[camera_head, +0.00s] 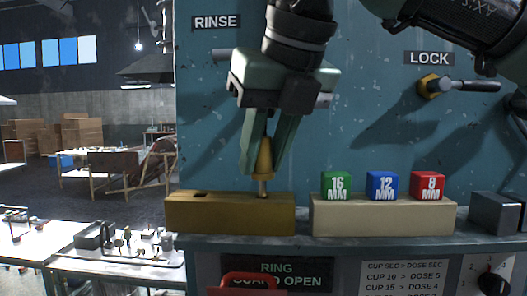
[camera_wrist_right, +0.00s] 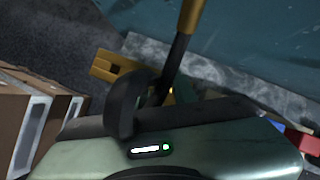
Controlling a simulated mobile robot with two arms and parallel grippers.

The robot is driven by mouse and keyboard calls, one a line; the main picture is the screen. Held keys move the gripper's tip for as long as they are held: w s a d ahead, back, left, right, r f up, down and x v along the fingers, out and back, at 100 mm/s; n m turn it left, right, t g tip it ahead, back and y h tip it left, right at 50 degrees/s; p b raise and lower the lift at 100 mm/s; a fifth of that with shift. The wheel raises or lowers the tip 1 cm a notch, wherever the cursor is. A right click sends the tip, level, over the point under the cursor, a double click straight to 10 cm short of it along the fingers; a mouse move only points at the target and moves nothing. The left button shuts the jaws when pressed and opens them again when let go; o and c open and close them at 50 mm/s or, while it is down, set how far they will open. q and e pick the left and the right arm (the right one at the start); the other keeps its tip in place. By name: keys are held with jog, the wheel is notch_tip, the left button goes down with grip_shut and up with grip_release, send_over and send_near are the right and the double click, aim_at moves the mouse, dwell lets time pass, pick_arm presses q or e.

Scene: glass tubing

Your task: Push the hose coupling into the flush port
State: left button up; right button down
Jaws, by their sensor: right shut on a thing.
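My right gripper (camera_head: 258,172) points down in the head view, its two green fingers shut on a tapered brass-yellow piece (camera_head: 264,160). A thin stem under this piece reaches down to the top of a yellow block (camera_head: 215,215), near its right end; I cannot tell how deep it sits. A dark slot shows near the block's left end. The block also shows in the wrist view (camera_wrist_right: 112,68). No hose shows, so I cannot tell whether the held piece is the hose coupling. No port is labelled as the flush port. My left gripper is not in view.
A beige rack (camera_head: 385,216) right of the block carries green (camera_head: 336,186), blue (camera_head: 382,186) and red (camera_head: 428,186) cubes. The teal panel (camera_head: 350,130) stands close behind. The LOCK lever (camera_head: 470,87) juts out at upper right. A red handle (camera_head: 250,282) shows below the shelf.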

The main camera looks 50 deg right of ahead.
aim_at(266, 161)
jog(key=shift+f+b, duration=0.95)
jog(key=shift+f, duration=0.3)
jog(key=c, duration=1.1)
grip_release()
jog(key=shift+o, duration=0.2)
jog(key=v, duration=0.7)
jog(key=shift+s+r, duration=0.15)
jog(key=shift+r, duration=0.2)
